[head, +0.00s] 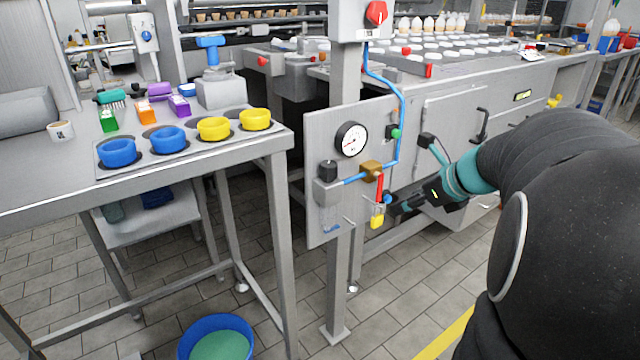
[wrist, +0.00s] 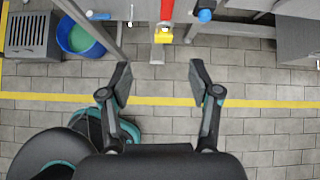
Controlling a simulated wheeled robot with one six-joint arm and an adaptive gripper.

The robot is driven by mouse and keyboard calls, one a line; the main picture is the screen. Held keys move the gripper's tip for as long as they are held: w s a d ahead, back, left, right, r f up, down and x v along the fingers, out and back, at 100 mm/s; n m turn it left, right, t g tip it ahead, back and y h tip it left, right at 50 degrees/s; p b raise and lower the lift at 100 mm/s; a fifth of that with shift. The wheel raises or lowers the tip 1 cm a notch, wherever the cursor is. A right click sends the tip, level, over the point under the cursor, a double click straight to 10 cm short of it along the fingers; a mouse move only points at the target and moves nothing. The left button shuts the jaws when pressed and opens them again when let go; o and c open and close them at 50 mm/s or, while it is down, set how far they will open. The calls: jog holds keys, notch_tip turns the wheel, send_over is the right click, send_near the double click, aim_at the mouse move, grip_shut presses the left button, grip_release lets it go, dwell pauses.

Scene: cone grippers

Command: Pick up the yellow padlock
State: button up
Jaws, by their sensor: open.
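The yellow padlock (head: 377,222) hangs below a red lever (head: 379,188) on the grey gauge panel in the head view. In the wrist view the padlock (wrist: 163,38) shows at the top, near the middle between my fingers, below the red lever. My gripper (wrist: 160,77) is open, with its two fingers apart and only floor showing between them. In the head view my gripper (head: 396,206) is just right of the padlock, reaching in from the right. Whether a finger touches the padlock cannot be told, but in the wrist view they look apart.
The panel carries a round gauge (head: 351,140), a blue pipe and a blue knob close to the padlock. A steel table (head: 60,185) with blue and yellow rings stands at left. A blue bucket (head: 216,337) is on the floor.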

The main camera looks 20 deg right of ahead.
aim_at(378, 216)
jog(key=shift+m, duration=0.5)
jog(key=shift+d+b+x, duration=0.15)
jog(key=shift+b+x, duration=0.15)
jog(key=shift+x, duration=2)
jog(key=shift+d+b+x, duration=0.15)
jog(key=shift+b+x, duration=0.15)
jog(key=shift+x, duration=2)
jog(key=shift+d+b+x, duration=0.15)
jog(key=shift+b+x, duration=0.15)
jog(key=shift+x, duration=2)
jog(key=shift+f, duration=0.15)
grip_shut()
